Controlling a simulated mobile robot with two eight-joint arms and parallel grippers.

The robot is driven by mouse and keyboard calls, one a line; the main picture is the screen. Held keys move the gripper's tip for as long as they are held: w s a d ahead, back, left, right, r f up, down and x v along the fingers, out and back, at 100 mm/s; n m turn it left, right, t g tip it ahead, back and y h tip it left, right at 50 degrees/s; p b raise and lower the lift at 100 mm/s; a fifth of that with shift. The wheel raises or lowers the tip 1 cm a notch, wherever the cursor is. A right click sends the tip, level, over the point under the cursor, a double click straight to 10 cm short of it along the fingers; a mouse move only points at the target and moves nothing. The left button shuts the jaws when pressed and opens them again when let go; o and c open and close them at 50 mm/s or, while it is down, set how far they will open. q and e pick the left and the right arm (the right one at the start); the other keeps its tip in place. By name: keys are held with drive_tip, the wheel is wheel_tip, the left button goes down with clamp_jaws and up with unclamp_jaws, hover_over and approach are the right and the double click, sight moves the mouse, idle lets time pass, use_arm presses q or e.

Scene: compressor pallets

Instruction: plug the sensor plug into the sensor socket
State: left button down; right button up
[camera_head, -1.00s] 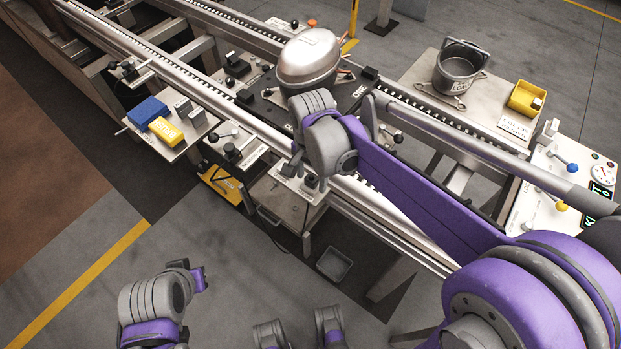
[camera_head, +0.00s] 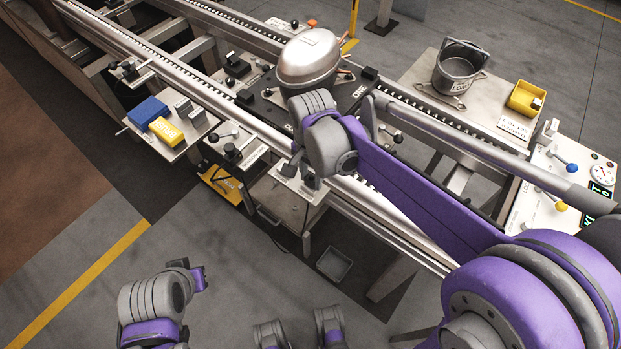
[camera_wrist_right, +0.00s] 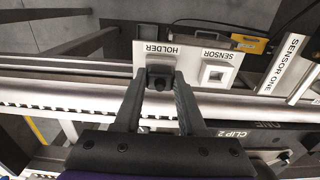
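The dark sensor plug (camera_wrist_right: 160,79) sits in the plate part labelled HOLDER, seen in the right wrist view. The sensor socket (camera_wrist_right: 215,74) is a pale square with a grey opening, just right of it in that view, under an upside-down SENSOR label. Nothing is in its opening. My right gripper (camera_wrist_right: 160,88) has its fingertips on either side of the plug, with narrow gaps seeming to show. In the head view, the right gripper (camera_head: 301,172) is low over the near rail; its wrist partly hides the plate.
A silver compressor (camera_head: 308,58) stands on a dark pallet on the rails. A side shelf with blue (camera_head: 148,111) and yellow (camera_head: 166,131) boxes is at left. A grey bucket (camera_head: 461,68) and yellow bin (camera_head: 526,98) stand at right.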

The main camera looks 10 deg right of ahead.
sight(311, 176)
clamp_jaws()
use_arm(q)
drive_tip(key=shift+r, duration=0.15)
use_arm(e)
drive_tip(key=shift+r, duration=0.2)
idle(0.8)
